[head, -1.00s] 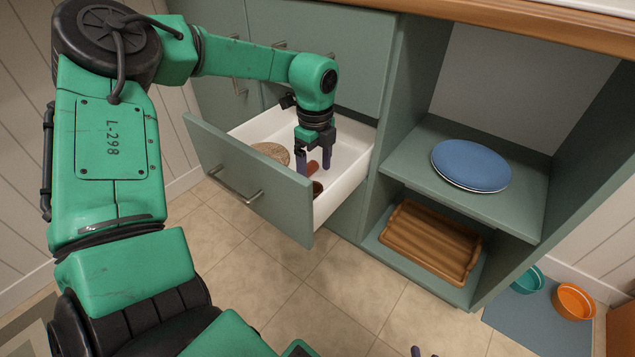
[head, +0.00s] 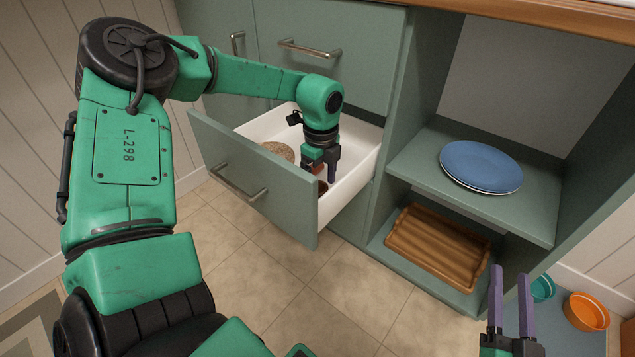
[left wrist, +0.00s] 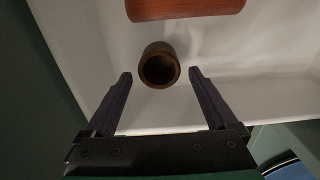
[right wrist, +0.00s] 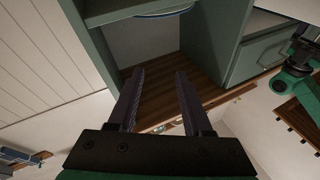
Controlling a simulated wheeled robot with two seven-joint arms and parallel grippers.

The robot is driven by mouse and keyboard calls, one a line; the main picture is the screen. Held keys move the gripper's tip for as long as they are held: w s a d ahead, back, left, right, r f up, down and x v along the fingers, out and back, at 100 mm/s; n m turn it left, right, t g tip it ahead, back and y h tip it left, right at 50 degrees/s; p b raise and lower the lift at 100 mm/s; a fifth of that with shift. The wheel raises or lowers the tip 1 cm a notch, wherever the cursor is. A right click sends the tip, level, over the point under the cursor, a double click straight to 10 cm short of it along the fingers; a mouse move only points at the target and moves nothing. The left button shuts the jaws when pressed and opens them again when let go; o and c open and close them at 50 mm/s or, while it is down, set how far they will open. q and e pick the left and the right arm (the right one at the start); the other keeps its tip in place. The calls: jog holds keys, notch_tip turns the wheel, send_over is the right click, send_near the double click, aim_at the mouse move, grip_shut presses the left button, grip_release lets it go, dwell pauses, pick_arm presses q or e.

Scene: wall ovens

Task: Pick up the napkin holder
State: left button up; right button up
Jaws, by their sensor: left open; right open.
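The napkin holder appears to be the small dark brown ring (left wrist: 159,66) on the white drawer floor in the left wrist view. In the head view it shows partly (head: 323,187) beneath my left gripper. My left gripper (head: 321,178) is inside the open drawer, pointing down. In the left wrist view its open fingers (left wrist: 160,75) straddle the line to the ring, which sits around and just beyond the fingertips; I cannot tell contact. My right gripper (head: 511,273) is open and empty, raised at the lower right; its fingers also show in the right wrist view (right wrist: 159,74).
The open drawer (head: 352,188) also holds a reddish-brown cylinder (left wrist: 185,8) and a round woven item (head: 277,151). Right of it are shelves with blue plates (head: 481,166) and a wooden tray (head: 437,246). An orange bowl (head: 586,311) is on the floor.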

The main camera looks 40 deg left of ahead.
pick_arm(q)
notch_tip(320, 180, down, 3)
jog(key=shift+r+b, duration=0.2)
jog(key=shift+b, duration=0.3)
grip_shut()
pick_arm(e)
notch_tip(320, 180, up, 12)
jog(key=d+t+y, duration=0.1)
jog(key=t, duration=0.2)
jog(key=shift+w+d+n+t, duration=0.2)
jog(key=shift+w+n+t, duration=0.05)
jog(key=shift+n+t, duration=0.15)
pick_arm(q)
jog(key=shift+r, duration=0.15)
